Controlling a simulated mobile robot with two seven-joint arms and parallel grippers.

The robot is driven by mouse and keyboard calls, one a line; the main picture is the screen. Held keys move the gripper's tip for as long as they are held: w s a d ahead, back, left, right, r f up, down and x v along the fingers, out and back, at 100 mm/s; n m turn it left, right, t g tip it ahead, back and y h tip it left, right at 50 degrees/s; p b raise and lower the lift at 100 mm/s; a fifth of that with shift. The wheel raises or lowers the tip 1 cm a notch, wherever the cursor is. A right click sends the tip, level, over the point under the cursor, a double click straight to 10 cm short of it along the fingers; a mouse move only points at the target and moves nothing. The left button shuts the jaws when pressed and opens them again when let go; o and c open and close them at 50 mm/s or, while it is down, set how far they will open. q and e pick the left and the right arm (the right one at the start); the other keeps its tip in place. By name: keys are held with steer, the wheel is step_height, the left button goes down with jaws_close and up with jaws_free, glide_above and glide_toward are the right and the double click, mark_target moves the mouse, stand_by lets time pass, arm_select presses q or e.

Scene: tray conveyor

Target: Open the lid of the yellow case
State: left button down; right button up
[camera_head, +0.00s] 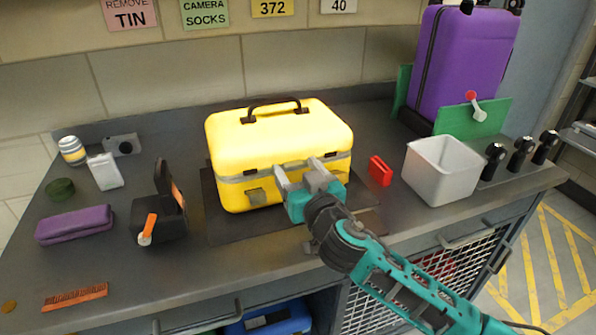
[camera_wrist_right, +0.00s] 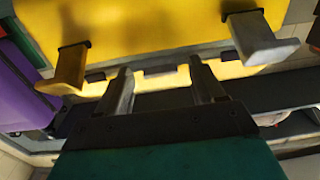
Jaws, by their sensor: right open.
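The yellow case (camera_head: 270,140) stands upright on a dark mat in the middle of the counter, its lid closed. A black handle (camera_head: 273,109) is on its top, and a latch (camera_head: 257,196) shows on the left of its front. My right gripper (camera_head: 298,172) is in front of the right part of the case's front, its two fingers apart with nothing seen between them. In the right wrist view the open fingers (camera_wrist_right: 156,88) point at the seam of the yellow case (camera_wrist_right: 150,25), between two latches. I cannot tell whether they touch it. My left gripper is not in view.
A red block (camera_head: 380,171) and a white bin (camera_head: 442,170) stand right of the case. A purple suitcase (camera_head: 465,60) stands behind at right.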

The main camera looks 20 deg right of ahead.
jaws_close()
stand_by(0.5)
